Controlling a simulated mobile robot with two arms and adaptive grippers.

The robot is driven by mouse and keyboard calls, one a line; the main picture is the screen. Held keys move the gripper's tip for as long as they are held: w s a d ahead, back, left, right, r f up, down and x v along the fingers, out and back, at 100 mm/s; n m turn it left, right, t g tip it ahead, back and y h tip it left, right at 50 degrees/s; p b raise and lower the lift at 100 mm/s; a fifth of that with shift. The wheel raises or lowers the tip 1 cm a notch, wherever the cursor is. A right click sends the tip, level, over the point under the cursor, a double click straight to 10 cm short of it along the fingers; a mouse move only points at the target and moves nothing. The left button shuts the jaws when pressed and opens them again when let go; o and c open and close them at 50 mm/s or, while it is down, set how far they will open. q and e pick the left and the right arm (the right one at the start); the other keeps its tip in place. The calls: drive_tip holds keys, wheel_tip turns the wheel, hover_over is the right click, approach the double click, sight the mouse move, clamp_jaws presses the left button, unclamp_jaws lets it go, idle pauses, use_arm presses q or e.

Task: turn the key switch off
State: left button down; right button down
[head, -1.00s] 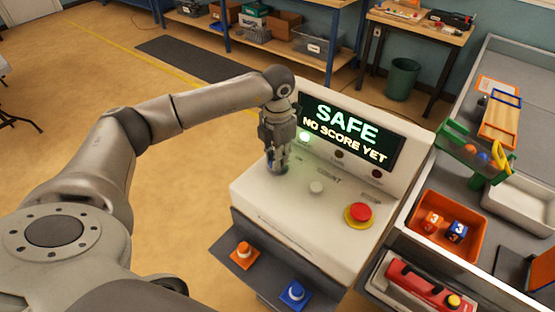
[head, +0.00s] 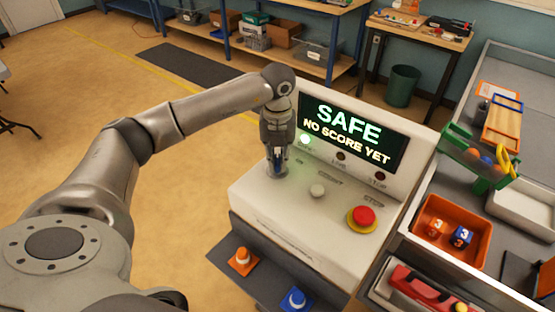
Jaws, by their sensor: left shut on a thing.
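The white control console (head: 330,225) stands in front of me, with a sloped panel and a screen (head: 347,133) reading "SAFE NO SCORE YET". My left gripper (head: 277,168) points down at the panel's left end, shut on the key switch there. The gripper hides nearly all of the switch; a small blue bit shows between the fingers. I cannot tell the key's angle. A green lamp (head: 305,140) glows below the screen, and two dark lamps sit to its right. My right gripper is not in view.
On the console, a round white knob (head: 317,191) and a red stop button on a yellow base (head: 362,218) sit right of my gripper. Orange (head: 243,260) and blue (head: 296,299) cones stand on the lower shelf. An orange bin (head: 480,233) with dice is at right.

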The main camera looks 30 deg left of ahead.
sight(277, 159)
use_arm(q)
drive_tip(key=shift+r+n, duration=0.1)
drive_tip(key=shift+n, duration=0.5)
drive_tip(key=shift+w, duration=0.1)
drive_tip(key=c, duration=1.5)
unclamp_jaws()
wheel_tip(277, 159, up, 12)
